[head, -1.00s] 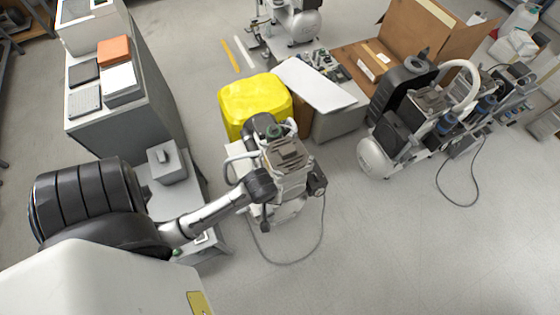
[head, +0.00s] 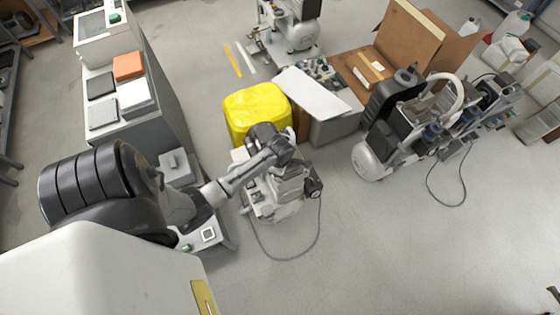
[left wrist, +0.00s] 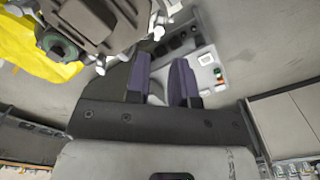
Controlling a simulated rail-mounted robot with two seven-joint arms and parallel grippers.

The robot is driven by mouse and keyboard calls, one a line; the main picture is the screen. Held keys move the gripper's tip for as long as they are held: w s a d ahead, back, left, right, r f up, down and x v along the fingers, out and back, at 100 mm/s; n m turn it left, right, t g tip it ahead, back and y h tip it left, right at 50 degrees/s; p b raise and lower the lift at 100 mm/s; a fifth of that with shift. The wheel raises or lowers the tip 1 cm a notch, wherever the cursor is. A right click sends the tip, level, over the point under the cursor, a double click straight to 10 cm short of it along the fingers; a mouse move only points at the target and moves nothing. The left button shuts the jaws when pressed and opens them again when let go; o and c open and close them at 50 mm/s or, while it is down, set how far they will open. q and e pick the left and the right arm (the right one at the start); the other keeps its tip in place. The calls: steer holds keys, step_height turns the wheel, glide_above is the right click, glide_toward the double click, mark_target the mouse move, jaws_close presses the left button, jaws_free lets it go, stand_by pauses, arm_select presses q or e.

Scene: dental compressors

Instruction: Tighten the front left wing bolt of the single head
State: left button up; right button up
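The single-head compressor (head: 290,188) stands on the floor in the middle of the head view, partly covered by my left arm. Its grey head (left wrist: 95,22) fills the upper left of the left wrist view. Small pale knobs (left wrist: 158,32) sit at the head's edge; I cannot tell whether one is the front left wing bolt. My left gripper (left wrist: 161,80) has its two dark fingers apart with nothing seen between them. It is close to the head, not around any knob. In the head view the arm's end is over the compressor and its fingers cannot be made out. My right gripper is out of view.
A yellow bin (head: 258,107) stands right behind the compressor. A grey box with a white sheet (head: 312,88) and an open cardboard box (head: 410,42) are behind to the right. Another compressor (head: 372,160) stands to the right. A cable (head: 290,258) loops on clear floor in front.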

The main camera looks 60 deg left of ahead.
mark_target(280, 180)
arm_select(q)
step_height(280, 180, down, 9)
steer(key=shift+f+b, duration=0.2)
steer(key=shift+b, duration=0.7)
steer(key=shift+c, duration=0.3)
jaws_close()
